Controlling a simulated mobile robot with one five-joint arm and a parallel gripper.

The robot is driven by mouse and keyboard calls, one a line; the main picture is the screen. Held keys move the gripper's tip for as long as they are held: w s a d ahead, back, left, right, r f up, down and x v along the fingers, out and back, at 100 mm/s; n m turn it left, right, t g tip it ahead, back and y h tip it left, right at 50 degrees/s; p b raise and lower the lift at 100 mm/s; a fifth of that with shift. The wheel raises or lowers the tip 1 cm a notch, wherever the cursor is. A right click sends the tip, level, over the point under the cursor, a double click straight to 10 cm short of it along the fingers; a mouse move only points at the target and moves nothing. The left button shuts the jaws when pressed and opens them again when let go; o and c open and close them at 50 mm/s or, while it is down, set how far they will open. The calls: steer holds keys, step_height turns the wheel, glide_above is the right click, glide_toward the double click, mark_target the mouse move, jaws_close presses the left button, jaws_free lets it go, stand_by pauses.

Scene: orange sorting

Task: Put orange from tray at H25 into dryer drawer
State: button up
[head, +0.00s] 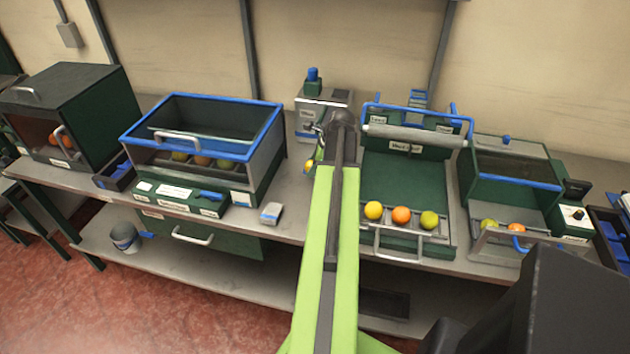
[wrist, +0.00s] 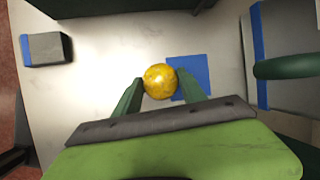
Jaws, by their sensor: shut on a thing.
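My gripper (wrist: 160,86) is shut on a yellow-orange fruit (wrist: 160,80); its two green fingers press it from both sides in the wrist view. The fruit is over the grey bench, beside a flat blue square (wrist: 190,70); its height above the bench is hard to judge. In the head view my arm hides most of the gripper, and a bit of yellow (head: 309,166) shows at its left. I cannot read the labels, so I cannot tell which unit is the dryer or which place is H25. A front drawer (head: 488,245) at the right holds fruit.
A green sloped unit (head: 405,185) with several fruits in its front rack stands right of my arm. A large blue-rimmed bin (head: 130,137) with fruit stands left. A dark cabinet (head: 75,90) holds fruit at the far left. A small grey-and-blue block (head: 271,213) lies on the bench.

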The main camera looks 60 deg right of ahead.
step_height(320, 180, down, 4)
steer(key=b, duration=0.3)
steer(key=shift+b, duration=0.4)
steer(key=shift+r, duration=0.2)
steer(key=shift+f, duration=0.1)
steer(key=o, duration=1.4)
